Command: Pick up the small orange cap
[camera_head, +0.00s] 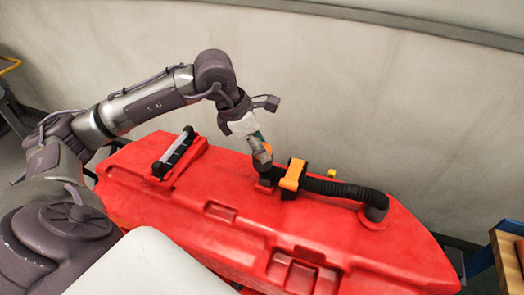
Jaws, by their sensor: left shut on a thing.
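My left gripper (262,155) reaches down from the left arm onto the top of the red tank. It is shut on the small orange cap (268,149), of which only a little orange shows at the fingertips. The fingers hide most of the cap, and I cannot tell whether it is clear of the tank. My right gripper is not in view.
The red tank (245,224) fills the middle. A black ribbed hose (340,189) runs along its top, with a larger orange clip (293,175) just right of my gripper. A black-and-grey handle (175,152) is at left. A pale wall (390,90) stands behind.

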